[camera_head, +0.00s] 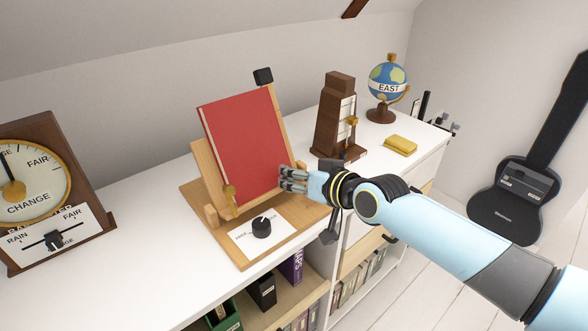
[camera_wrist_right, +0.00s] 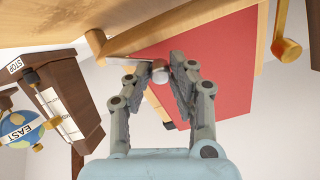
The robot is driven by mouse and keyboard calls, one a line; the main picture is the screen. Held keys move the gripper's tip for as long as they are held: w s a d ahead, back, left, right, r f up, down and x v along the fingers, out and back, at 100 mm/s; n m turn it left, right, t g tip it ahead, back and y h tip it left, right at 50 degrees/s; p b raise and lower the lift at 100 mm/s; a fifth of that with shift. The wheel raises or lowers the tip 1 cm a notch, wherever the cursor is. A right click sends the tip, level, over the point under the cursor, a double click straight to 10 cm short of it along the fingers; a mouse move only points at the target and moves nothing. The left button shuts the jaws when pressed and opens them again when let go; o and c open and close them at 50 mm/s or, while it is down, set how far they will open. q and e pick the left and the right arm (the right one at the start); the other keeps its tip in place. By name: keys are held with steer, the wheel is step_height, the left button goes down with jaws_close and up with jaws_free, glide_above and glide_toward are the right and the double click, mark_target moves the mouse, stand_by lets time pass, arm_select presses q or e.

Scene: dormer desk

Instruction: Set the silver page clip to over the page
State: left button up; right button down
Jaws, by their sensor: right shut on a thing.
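A red book (camera_head: 240,145) leans on a wooden book stand (camera_head: 208,178); it also shows in the right wrist view (camera_wrist_right: 225,75). The silver page clip (camera_wrist_right: 135,44) shows in the right wrist view as a flat pale bar by the stand's ledge, reaching toward the book's edge. A small rounded knob (camera_wrist_right: 159,76) sits at the fingertips. My right gripper (camera_head: 284,178) is at the lower right corner of the book, shut on the clip's knob. In the head view the fingers hide the silver clip. How far it lies over the page I cannot tell. My left gripper is out of view.
A brass clip (camera_head: 229,196) stands at the book's lower left. A black dial (camera_head: 261,227) sits on a white card before the stand. A metronome (camera_head: 336,115), yellow block (camera_head: 400,145) and globe (camera_head: 388,81) stand right, a barometer (camera_head: 40,185) left. Desk top is clear between barometer and stand.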

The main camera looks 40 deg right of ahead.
steer(key=m+p, duration=0.1)
steer(key=r+m+p, duration=0.1)
steer(key=d+m+p, duration=0.1)
steer(key=m, duration=0.1)
steer(key=shift+w+r, duration=0.35)
steer(key=shift+r, duration=0.05)
steer(key=m+p, duration=0.1)
steer(key=d+m+p, duration=0.1)
steer(key=shift+w+d+r+m, duration=0.1)
steer(key=shift+w+r+m, duration=0.15)
steer(key=shift+m, duration=0.15)
steer(key=shift+w+d+r+m+h+p, duration=0.15)
steer(key=shift+d+m+p, duration=0.35)
steer(key=shift+m, duration=0.45)
steer(key=shift+d+f+m+h+p, duration=0.15)
steer(key=shift+d+m+p, duration=0.25)
steer(key=shift+m, duration=0.6)
steer(key=shift+w+d+r+m+h+p, duration=0.1)
steer(key=shift+d+r+m+h+p, duration=0.1)
steer(key=shift+d+m+p, duration=0.55)
steer(key=shift+a+m, duration=0.3)
steer(key=shift+a, duration=0.05)
steer(key=c, duration=1.2)
jaws_free()
steer(key=shift+f, duration=0.1)
steer(key=shift+o, duration=0.2)
steer(key=shift+s, duration=0.1)
steer(key=shift+s, duration=0.1)
